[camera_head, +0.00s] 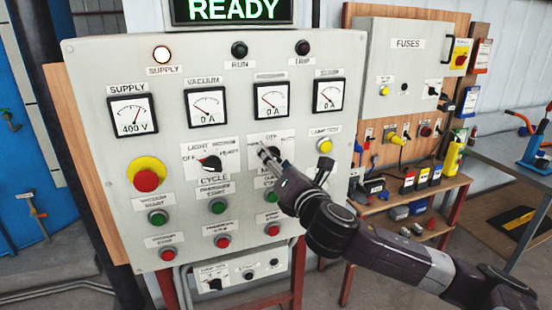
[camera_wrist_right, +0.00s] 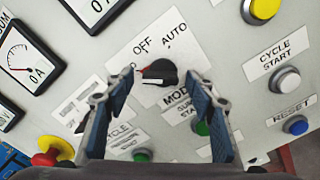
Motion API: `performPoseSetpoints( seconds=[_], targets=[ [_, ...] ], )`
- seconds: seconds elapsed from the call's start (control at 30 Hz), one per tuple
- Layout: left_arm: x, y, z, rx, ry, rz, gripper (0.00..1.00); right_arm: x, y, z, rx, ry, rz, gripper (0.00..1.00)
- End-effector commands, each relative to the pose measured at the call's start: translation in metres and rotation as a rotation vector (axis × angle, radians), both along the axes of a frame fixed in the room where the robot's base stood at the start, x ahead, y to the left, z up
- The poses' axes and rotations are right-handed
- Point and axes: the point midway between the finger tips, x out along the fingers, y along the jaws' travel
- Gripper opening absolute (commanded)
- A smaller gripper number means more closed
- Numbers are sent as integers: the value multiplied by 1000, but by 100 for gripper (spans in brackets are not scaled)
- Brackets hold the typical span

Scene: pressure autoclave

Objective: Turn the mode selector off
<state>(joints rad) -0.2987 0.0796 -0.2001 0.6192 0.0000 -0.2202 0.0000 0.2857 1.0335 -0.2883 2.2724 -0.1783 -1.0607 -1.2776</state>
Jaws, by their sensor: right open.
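The mode selector is a black rotary knob (camera_wrist_right: 158,72) with a red pointer mark, on a white label plate (camera_wrist_right: 170,40) reading OFF and AUTO. The pointer faces left toward a label mostly hidden by a finger, not toward OFF. My right gripper (camera_wrist_right: 161,78) is open, with its blue-padded fingers on either side of the knob and a gap to each. In the head view my right gripper (camera_head: 268,155) is at the panel in front of the selector plate (camera_head: 280,137) and hides most of the knob. My left gripper is not in view.
The grey panel (camera_head: 90,70) also carries another selector (camera_head: 211,162), a red emergency button (camera_head: 146,180), gauges and several push buttons. A yellow lamp-test button (camera_head: 325,146) is right of the selector. A fuse box (camera_head: 400,65) and a bench stand further right.

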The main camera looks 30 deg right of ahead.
Motion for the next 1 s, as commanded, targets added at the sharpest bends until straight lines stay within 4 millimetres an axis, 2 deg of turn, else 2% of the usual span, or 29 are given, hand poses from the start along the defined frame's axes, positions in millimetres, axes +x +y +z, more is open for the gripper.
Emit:
performPoseSetpoints(
  seconds=[0.33, 0.7, 1.0],
  targets=[
    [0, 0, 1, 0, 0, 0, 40, 3, -1, -1, 0, 1, 1, 50],
    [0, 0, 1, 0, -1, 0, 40, 3, -1, -1, -1, 0, 0, 9],
    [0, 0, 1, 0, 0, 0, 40, 3, -1, -1, 36, -7, 0, 9]
  ],
)
